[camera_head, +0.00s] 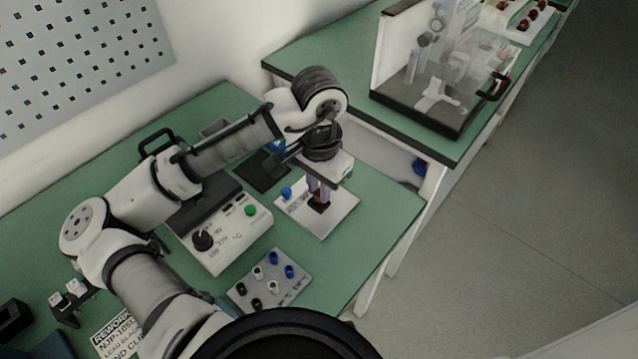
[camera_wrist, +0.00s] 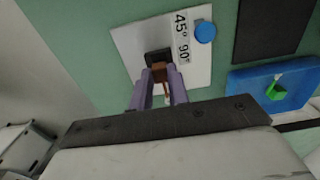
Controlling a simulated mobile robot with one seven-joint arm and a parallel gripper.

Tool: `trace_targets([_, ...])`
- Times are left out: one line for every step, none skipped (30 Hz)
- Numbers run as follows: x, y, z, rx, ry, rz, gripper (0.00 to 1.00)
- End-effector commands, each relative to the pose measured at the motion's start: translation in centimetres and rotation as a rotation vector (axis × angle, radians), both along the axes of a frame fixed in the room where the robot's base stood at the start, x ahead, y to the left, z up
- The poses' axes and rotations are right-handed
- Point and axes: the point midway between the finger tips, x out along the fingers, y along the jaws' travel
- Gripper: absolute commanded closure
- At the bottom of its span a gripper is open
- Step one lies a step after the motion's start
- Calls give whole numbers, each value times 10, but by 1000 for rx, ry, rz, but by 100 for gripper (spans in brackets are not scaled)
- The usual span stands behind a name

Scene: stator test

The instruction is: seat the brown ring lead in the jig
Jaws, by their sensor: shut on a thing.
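My gripper (camera_head: 319,193) points down over the jig, with its purple fingers shut on the brown ring lead (camera_wrist: 159,74). The lead shows as a brown piece between the fingertips, with a thin strip below it in the wrist view. The jig is a pale plate (camera_head: 336,218) with a small black block (camera_wrist: 158,56), a blue knob (camera_wrist: 205,32) and a "45° 90°" label. The lead's far end is at the black block; I cannot tell whether it is inside it or just above. The ring itself is not clearly visible.
A white control box (camera_head: 230,238) with a black knob and green button stands left of the jig. A grey plate (camera_head: 268,278) with several coloured posts lies nearer.

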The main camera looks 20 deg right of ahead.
Motion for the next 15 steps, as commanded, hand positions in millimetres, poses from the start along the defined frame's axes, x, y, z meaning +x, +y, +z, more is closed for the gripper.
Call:
trace_targets([0, 0, 0, 0, 0, 0, 100])
trace_targets([0, 0, 0, 0, 0, 0, 100])
trace_targets([0, 0, 0, 0, 0, 0, 100])
trace_targets([0, 0, 0, 0, 0, 0, 100])
trace_targets([0, 0, -1, 0, 0, 0, 100])
trace_targets([0, 0, -1, -1, 1, 0, 100])
trace_targets([0, 0, -2, -1, 1, 0, 100])
trace_targets([0, 0, -2, -1, 1, 0, 100])
trace_targets([0, 0, -3, -1, 1, 0, 100])
trace_targets([0, 0, -4, -1, 1, 0, 100])
trace_targets([0, 0, -4, -1, 1, 0, 100])
trace_targets([0, 0, -5, 0, 0, 0, 100])
trace_targets([0, 0, -6, 0, 0, 0, 100])
trace_targets([0, 0, -6, 0, 0, 0, 100])
trace_targets([0, 0, -7, 0, 0, 0, 100])
